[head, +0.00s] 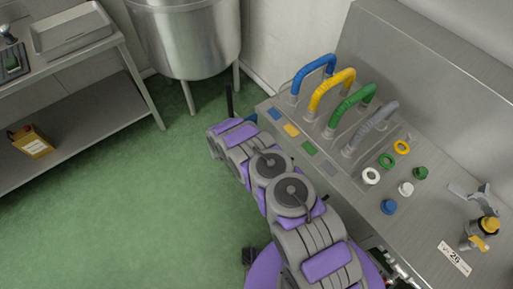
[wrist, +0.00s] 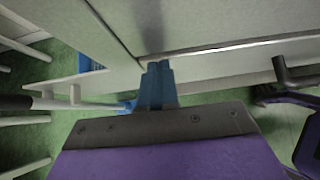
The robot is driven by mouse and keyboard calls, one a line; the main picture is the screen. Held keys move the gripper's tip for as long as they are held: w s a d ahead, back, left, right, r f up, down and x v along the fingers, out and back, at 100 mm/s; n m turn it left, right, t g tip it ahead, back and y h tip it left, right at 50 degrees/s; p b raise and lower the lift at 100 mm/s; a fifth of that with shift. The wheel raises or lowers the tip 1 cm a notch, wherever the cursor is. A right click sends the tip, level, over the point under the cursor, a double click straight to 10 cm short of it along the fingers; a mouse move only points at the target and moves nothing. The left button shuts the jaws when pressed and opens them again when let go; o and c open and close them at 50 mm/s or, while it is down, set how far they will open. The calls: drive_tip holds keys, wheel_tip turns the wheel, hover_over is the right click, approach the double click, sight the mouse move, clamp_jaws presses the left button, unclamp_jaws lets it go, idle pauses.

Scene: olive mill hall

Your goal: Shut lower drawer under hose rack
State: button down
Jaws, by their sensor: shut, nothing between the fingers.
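The hose rack (head: 352,128) stands on a steel counter in the head view, with blue, yellow, green and grey hose loops. The drawers below it are hidden there by the counter and my arm. In the wrist view my gripper (wrist: 158,84) has its blue fingers shut and empty, close to a pale cabinet front (wrist: 215,25); I cannot tell if they touch it. Left of the fingers, a pale panel edge (wrist: 60,86) juts out with something blue (wrist: 90,64) behind it, looking like an open drawer.
The steel counter (head: 335,195) holds coloured rings, caps and a yellow-handled tap (head: 485,228). A steel tank (head: 188,40) on legs stands behind. Green floor (head: 130,215) between is clear.

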drive_tip(key=s+a+f+p+v, duration=0.1)
drive_tip(key=v, duration=1.2)
drive_tip(key=shift+f+p, duration=0.35)
drive_tip(key=shift+f, duration=0.1)
drive_tip(key=shift+a, duration=0.2)
